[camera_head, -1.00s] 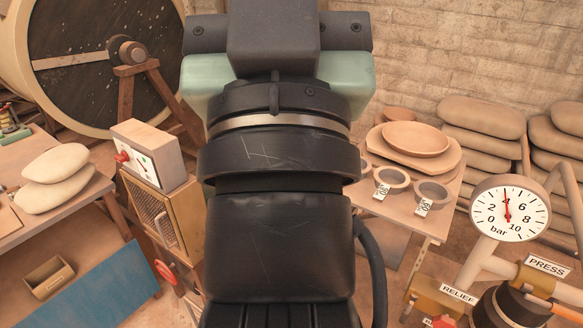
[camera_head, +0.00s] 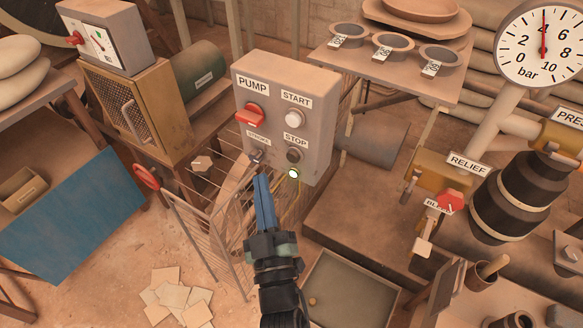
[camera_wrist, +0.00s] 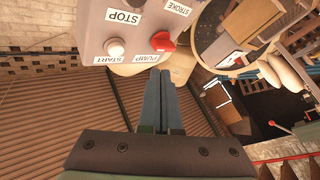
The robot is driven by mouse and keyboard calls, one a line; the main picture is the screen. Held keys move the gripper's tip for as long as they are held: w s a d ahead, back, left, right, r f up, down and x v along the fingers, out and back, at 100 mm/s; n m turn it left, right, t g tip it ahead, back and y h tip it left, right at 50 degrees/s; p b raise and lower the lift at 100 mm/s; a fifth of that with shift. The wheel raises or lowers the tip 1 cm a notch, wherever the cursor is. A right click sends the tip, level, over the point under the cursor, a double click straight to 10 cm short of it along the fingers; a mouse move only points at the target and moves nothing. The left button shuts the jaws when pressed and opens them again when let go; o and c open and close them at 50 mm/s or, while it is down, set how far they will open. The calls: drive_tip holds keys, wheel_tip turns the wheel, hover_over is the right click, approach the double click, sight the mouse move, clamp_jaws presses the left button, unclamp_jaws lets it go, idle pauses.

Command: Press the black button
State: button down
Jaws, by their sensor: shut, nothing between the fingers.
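The black button (camera_head: 294,155) sits under the STOP label on a grey control panel (camera_head: 318,95) in the head view. A lit lamp (camera_head: 293,173) is just below it. My gripper (camera_head: 262,178) is shut and empty, its blue fingers pointing up at the panel's lower left. The tips appear just below the STROKE knob (camera_head: 257,155), left of the black button. Contact cannot be told.
The panel also carries a red PUMP switch (camera_head: 250,114) and a white START button (camera_head: 294,118). A wire rack (camera_head: 215,225) stands left of my gripper. A RELIEF valve (camera_head: 450,200) and pressure gauge (camera_head: 542,45) are at the right.

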sight(293, 157)
drive_tip(key=f, duration=0.1)
drive_tip(key=s+f, duration=0.1)
drive_tip(key=f, duration=0.2)
drive_tip(key=shift+s+a, duration=0.25)
drive_tip(key=shift+a, duration=0.15)
drive_tip(key=shift+w, duration=0.1)
drive_tip(key=w+d, duration=0.5)
drive_tip(key=w, duration=0.2)
drive_tip(key=shift+b, duration=0.3)
drive_tip(key=shift+w+d, duration=0.15)
drive_tip(key=shift+d, duration=0.05)
idle(1.5)
drive_tip(key=shift+w+d, duration=0.15)
drive_tip(key=shift+w, duration=0.05)
drive_tip(key=shift+w+d+r, duration=0.1)
drive_tip(key=shift+w+d, duration=0.2)
drive_tip(key=shift+w, duration=0.1)
idle(0.8)
drive_tip(key=shift+s, duration=0.1)
drive_tip(key=shift+s+a, duration=0.55)
drive_tip(key=shift+s, duration=0.1)
